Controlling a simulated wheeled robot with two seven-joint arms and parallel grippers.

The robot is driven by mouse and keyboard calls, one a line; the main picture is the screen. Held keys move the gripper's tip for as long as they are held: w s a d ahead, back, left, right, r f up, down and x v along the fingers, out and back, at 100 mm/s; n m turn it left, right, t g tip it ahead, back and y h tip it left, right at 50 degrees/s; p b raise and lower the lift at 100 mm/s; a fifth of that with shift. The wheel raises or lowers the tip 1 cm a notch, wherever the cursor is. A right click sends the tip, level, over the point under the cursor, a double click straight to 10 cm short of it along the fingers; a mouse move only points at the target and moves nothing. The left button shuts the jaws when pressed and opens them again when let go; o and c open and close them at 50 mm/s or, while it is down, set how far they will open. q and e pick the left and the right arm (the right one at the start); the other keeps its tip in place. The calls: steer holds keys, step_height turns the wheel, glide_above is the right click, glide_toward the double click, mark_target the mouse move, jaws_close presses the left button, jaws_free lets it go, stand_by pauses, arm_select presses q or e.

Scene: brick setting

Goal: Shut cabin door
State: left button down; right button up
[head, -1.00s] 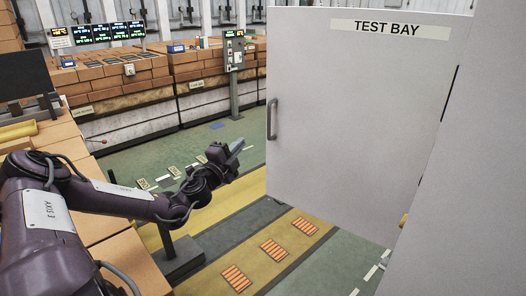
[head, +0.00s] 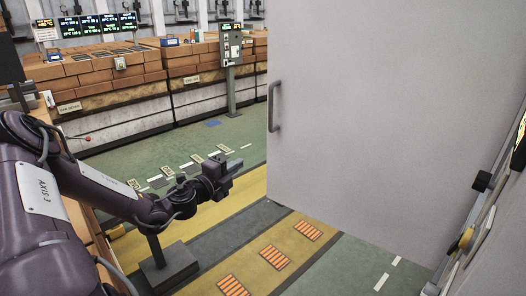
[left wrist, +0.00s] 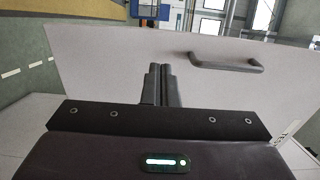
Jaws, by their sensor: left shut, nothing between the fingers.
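The cabin door (head: 380,120) is a large pale grey panel that stands open across the right of the head view. Its dark bar handle (head: 272,107) is near its left edge. My left gripper (head: 237,163) is shut and empty, left of and below the handle, apart from the door edge in the picture. In the left wrist view the shut fingers (left wrist: 158,75) point toward the door panel (left wrist: 100,55), with the handle (left wrist: 227,66) to their right. I cannot tell the gap in depth. My right gripper is out of view.
A door frame (head: 472,235) with a black block stands at the right edge. A control post (head: 232,75) and brick-stacked benches (head: 110,70) stand at the back left. Green floor with a yellow strip (head: 290,240) lies open below the door.

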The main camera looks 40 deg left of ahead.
arm_select(q)
steer(key=b, duration=0.2)
glide_toward(269, 143)
steer(key=w, duration=0.3)
steer(key=shift+w+a+r, duration=0.15)
steer(key=shift+w, duration=0.3)
steer(key=shift+w+a+r, duration=0.1)
steer(key=shift+w+a, duration=0.05)
steer(key=shift+w, duration=0.3)
steer(key=shift+w+a+f, duration=0.15)
steer(key=shift+w, duration=0.8)
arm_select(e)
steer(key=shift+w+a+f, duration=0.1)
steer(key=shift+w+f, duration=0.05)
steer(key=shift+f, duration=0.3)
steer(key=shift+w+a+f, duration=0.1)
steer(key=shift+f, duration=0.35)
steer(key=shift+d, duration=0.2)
